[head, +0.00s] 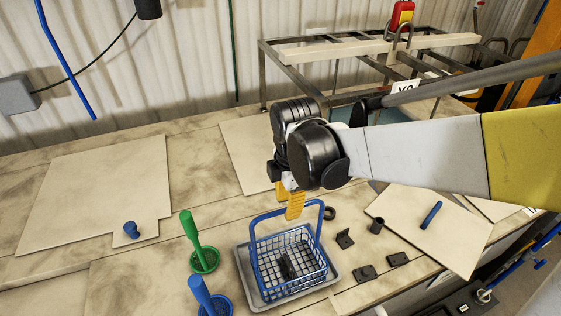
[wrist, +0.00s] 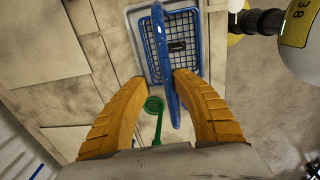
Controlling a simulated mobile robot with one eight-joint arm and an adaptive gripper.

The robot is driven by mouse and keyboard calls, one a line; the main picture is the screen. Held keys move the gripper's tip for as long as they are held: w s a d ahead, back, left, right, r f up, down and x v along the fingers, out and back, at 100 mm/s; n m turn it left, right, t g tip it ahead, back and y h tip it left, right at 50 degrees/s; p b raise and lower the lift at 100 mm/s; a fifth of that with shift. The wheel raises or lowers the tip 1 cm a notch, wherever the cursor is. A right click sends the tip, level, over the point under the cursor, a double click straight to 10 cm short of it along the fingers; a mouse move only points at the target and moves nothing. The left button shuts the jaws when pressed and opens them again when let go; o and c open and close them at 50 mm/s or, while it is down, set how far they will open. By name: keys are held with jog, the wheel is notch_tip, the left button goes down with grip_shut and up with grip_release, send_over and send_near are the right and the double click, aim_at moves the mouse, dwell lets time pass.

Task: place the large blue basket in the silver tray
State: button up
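The large blue basket (head: 319,268) has wire mesh sides and a raised handle, and a dark part lies inside it. It sits upright within the silver tray (head: 244,272), seemingly on the tray's floor. In the wrist view, the basket (wrist: 197,45) and the tray's rim (wrist: 133,42) lie beyond my fingers. In the wrist view, my gripper (wrist: 158,80) is open, with the handle (wrist: 167,60) running between the fingers, nearer the right one. I cannot tell whether they touch.
Small dark parts (head: 366,272) and a blue stick (head: 431,214) lie to the right. A metal frame (head: 300,75) stands behind. Flat boards at the left are mostly clear.

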notch_tip(320, 180, up, 11)
jog(key=s, duration=0.1)
jog(key=s+d+f+m+t, duration=0.2)
jog(key=s+d+m, duration=0.3)
jog(key=m, duration=0.5)
jog(key=s+d+f+m+t, duration=0.2)
jog(key=s+d+m+t, duration=0.2)
jog(key=d+m, duration=0.4)
jog(key=s+m, duration=0.1)
jog(key=m, duration=0.2)
jog(key=shift+d+f, duration=0.15)
jog(key=shift+d, duration=0.05)
